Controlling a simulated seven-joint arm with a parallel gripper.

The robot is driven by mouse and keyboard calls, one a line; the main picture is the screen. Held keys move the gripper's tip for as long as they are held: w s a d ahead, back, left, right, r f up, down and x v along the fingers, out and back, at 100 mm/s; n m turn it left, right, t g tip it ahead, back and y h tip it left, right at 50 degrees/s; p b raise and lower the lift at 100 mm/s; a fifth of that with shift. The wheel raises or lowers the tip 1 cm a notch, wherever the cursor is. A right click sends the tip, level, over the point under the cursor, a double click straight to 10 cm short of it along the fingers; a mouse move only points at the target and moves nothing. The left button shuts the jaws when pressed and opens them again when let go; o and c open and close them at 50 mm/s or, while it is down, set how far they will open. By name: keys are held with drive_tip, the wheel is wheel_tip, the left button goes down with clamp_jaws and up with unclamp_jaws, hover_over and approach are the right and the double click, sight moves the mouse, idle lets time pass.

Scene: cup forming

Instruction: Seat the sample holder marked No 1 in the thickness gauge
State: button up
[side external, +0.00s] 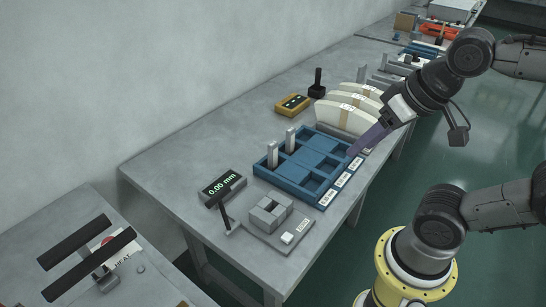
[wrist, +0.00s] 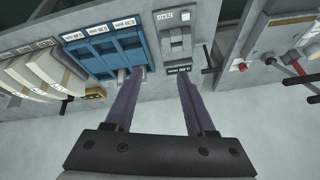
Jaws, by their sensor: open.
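The thickness gauge (side external: 268,215) is a grey plate with a stepped block and an upright black lever, beside a display (side external: 222,187) reading 0.00 mm. It also shows in the wrist view (wrist: 174,43), with nothing visibly seated in it. A blue tray (side external: 300,195) has several compartments and three white front labels, too small to read surely. Two upright pale metal pieces (side external: 272,155), (side external: 290,137) stand at its back edge; I cannot tell which holder is No 1. My gripper (wrist: 162,76) is open and empty, its purple fingers near the tray's right end in the side view.
Cream fan-shaped pieces (side external: 338,118) stand in a row behind the tray. A yellow box (side external: 292,104) and a black post (side external: 317,84) stand near the wall. A separate bench with a HEAT device (side external: 118,256) is at lower left.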

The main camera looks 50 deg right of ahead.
drive_tip(key=w+d+r+m+g, duration=0.1)
drive_tip(key=w+r+m, duration=0.55)
drive_tip(key=w, duration=0.25)
drive_tip(key=m+g, duration=0.4)
drive_tip(key=m, duration=0.4)
hover_over(273, 143)
drive_tip(key=a, duration=0.1)
wheel_tip(273, 143, down, 11)
drive_tip(key=shift+g, duration=0.4)
drive_tip(key=f, duration=1)
drive_tip(key=shift+s+d+f, duration=0.1)
drive_tip(key=shift+d+f, duration=0.2)
drive_tip(key=shift+d, duration=0.05)
drive_tip(key=shift+f, duration=3)
clamp_jaws()
